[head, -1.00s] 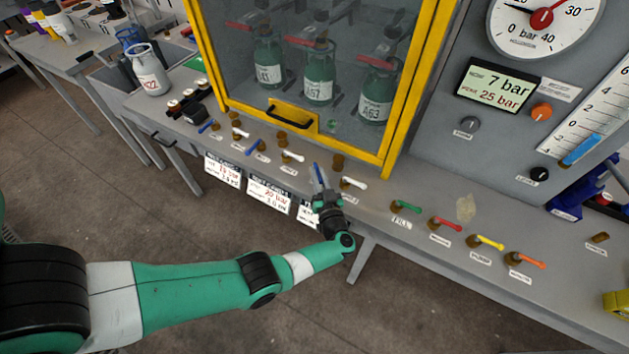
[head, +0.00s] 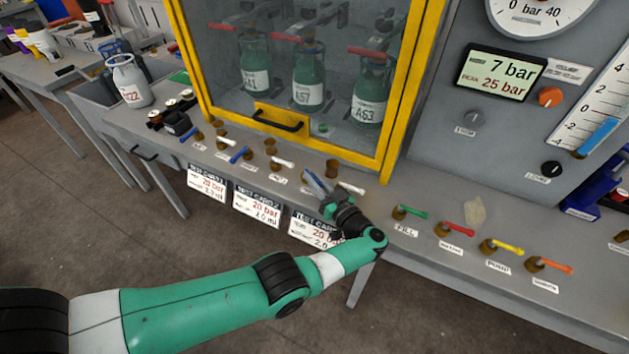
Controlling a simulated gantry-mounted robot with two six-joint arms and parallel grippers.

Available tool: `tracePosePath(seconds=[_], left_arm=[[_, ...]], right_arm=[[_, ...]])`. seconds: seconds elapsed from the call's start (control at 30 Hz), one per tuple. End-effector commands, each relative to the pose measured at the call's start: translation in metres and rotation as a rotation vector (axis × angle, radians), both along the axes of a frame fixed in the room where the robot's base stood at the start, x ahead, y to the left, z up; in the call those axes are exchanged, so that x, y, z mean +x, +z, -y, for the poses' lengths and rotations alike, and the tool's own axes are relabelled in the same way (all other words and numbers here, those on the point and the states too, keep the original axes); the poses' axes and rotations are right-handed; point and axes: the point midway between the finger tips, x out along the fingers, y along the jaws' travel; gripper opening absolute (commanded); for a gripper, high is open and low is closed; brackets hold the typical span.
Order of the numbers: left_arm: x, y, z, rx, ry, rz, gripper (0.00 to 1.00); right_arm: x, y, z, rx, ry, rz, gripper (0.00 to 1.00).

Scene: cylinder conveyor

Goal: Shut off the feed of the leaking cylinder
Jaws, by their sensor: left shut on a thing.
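Three green cylinders stand behind the glass of the yellow-framed cabinet (head: 180,45): the left one (head: 256,70), the middle one (head: 308,85) marked A57 and the right one (head: 369,95) marked A63. No leak can be made out. On the bench in front are blue and white levers in pairs: left blue lever (head: 189,134), middle blue lever (head: 240,154) and right blue lever (head: 314,181). My left gripper (head: 328,194) is shut on the right blue lever, beside the right white lever (head: 351,188). The lever's pivot end is partly hidden. My right gripper is not in view.
Green (head: 411,211), red (head: 458,229), yellow (head: 502,247) and orange (head: 550,265) levers line the bench to the right. The display (head: 500,73) reads 7 bar, peak 25 bar. Test cards (head: 257,205) hang on the front edge.

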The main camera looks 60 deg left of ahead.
Motion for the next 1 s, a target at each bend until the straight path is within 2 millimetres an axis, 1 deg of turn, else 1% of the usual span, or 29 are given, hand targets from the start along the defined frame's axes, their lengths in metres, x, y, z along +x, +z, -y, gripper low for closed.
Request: tracePosePath(seconds=[0.03,0.07,0.2,0.23,0.5,0.57,0.63,0.73,0.87,0.9,1.0], left_arm=[[0.000,-0.001,0.000,-0.002,0.000,0.000,0.00],[0.000,-0.001,0.000,-0.002,0.000,0.000,0.18],[0.000,0.000,0.000,-0.001,0.000,0.000,0.43],[0.000,0.000,0.000,-0.001,0.000,0.000,0.46],[0.000,0.000,0.000,-0.001,-0.001,0.001,0.46],[0.001,0.000,0.003,0.000,-0.002,0.001,0.46],[0.002,0.000,0.011,0.000,-0.003,0.001,0.46],[0.003,-0.001,0.030,-0.001,-0.005,0.000,0.46],[0.006,-0.002,0.062,0.000,-0.005,0.001,0.46],[0.008,-0.004,0.072,-0.001,-0.006,0.002,0.46],[0.009,-0.004,0.093,-0.001,-0.004,0.001,0.46]], right_arm=[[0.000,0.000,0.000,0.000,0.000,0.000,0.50],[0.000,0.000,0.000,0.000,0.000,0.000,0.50],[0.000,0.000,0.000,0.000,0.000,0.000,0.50],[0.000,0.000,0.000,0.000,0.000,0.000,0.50],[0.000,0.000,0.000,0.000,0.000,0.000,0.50],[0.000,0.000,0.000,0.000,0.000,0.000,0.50],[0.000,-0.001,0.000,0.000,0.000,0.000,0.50],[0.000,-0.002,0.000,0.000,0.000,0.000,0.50],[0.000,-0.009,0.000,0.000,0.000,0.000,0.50],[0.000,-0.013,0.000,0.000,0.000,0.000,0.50],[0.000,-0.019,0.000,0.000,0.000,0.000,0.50]])
